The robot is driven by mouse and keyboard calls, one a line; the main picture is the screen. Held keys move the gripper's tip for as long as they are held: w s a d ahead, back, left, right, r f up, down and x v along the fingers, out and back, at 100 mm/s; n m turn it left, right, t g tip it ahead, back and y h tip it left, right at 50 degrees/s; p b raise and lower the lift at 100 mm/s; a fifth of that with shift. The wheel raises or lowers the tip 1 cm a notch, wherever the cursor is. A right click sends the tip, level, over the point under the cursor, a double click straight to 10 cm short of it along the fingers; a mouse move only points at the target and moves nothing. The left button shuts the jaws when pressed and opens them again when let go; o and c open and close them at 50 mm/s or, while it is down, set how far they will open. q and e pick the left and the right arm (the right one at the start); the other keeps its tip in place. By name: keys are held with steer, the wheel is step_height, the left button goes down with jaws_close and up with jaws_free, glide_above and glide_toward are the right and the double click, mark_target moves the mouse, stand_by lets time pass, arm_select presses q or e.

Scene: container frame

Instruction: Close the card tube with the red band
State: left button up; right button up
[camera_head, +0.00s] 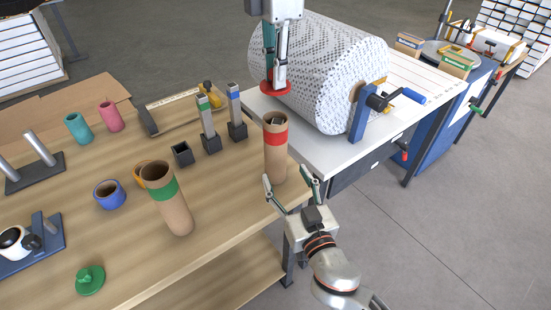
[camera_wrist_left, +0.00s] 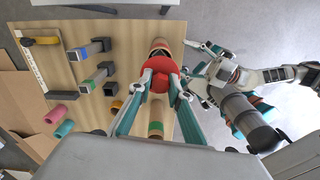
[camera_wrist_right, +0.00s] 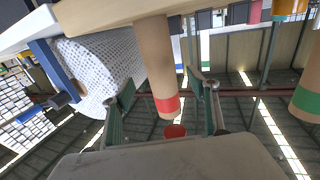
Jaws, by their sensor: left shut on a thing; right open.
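The brown card tube with the red band (camera_head: 276,160) stands upright and open-topped near the table's right edge, something greyish inside its mouth. It also shows in the right wrist view (camera_wrist_right: 153,60), upside down. My left gripper (camera_head: 275,82) is shut on a red cap (camera_head: 268,90), held above the tube and apart from it. In the left wrist view the cap (camera_wrist_left: 160,72) covers part of the tube's mouth. My right gripper (camera_head: 290,184) is open near the tube's lower part. In the right wrist view its fingers (camera_wrist_right: 165,90) appear on either side of the tube, with gaps.
A green-banded tube (camera_head: 170,207) stands left of the red-banded one. A green cap (camera_head: 90,280) lies at the front. Blue (camera_head: 109,196) and orange rings, pink and teal cups, and two upright block holders stand on the wooden table (camera_head: 130,240). A large patterned roll (camera_head: 325,70) lies behind right.

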steer(key=x, duration=0.9)
jaws_close()
arm_select(q)
glide_toward(275, 137)
steer(key=shift+w+r, duration=0.1)
steer(key=shift+w, duration=1.35)
steer(key=shift+f, duration=0.85)
steer(key=shift+f, duration=0.65)
steer(key=o, duration=0.8)
steer(key=shift+o, duration=0.2)
